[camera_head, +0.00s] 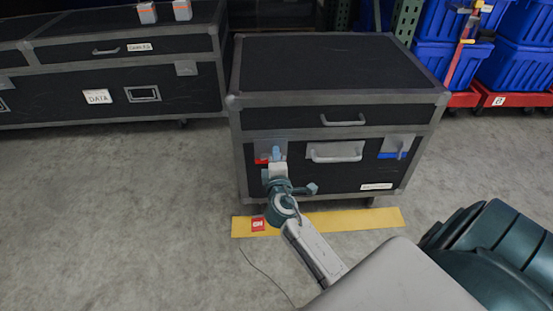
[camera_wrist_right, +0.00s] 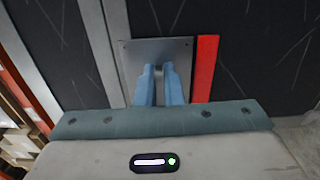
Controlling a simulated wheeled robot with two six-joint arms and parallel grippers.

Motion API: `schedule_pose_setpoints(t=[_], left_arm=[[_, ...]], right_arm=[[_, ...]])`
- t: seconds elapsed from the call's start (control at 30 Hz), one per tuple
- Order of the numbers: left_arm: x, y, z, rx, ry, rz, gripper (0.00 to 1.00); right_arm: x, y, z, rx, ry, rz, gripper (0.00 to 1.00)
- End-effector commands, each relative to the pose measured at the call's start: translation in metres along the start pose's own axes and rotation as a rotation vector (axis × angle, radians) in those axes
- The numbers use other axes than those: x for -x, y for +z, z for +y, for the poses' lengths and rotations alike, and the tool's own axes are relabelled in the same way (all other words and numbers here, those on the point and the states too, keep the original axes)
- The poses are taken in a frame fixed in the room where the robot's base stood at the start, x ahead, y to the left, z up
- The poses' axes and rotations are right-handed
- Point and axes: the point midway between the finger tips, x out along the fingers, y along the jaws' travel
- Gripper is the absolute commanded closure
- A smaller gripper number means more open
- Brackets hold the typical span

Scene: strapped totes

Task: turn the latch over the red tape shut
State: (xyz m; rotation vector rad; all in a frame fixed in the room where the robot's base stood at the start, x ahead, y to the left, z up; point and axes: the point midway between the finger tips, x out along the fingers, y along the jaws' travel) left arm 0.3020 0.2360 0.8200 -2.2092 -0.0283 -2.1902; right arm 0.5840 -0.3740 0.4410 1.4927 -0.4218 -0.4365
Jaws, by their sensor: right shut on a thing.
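A black road case (camera_head: 340,65) with grey metal edges stands ahead. Its front has two latch plates. The left plate (camera_head: 262,147) has red tape (camera_head: 261,161) along it; the tape also shows beside the plate in the wrist view (camera_wrist_right: 204,68). My right gripper (camera_head: 276,152) is at this plate. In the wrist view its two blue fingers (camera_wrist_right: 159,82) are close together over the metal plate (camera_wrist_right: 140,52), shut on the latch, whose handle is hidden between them. The right latch (camera_head: 399,148) has blue tape (camera_head: 393,155) below it. My left gripper is not in view.
A pull handle (camera_head: 336,153) sits between the two latches. Yellow floor tape (camera_head: 335,219) with a red label lies in front of the case. Another black case (camera_head: 110,75) stands at left, blue totes (camera_head: 435,65) at right. The floor at left is clear.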

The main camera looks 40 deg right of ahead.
Motion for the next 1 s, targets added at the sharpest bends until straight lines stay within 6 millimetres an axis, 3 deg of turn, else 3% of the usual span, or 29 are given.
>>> schedule_pose_setpoints(t=[0.63, 0.77, 1.0], left_arm=[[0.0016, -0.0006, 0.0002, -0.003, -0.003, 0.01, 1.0], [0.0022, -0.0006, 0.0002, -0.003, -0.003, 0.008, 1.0], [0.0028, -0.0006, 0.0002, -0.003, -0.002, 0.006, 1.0]], right_arm=[[0.0003, -0.0009, -0.0019, -0.055, -0.002, 0.002, 1.0], [0.0002, -0.0007, -0.0016, -0.054, -0.002, 0.002, 0.71], [0.0001, -0.0003, -0.001, -0.052, -0.001, 0.001, 0.71]])
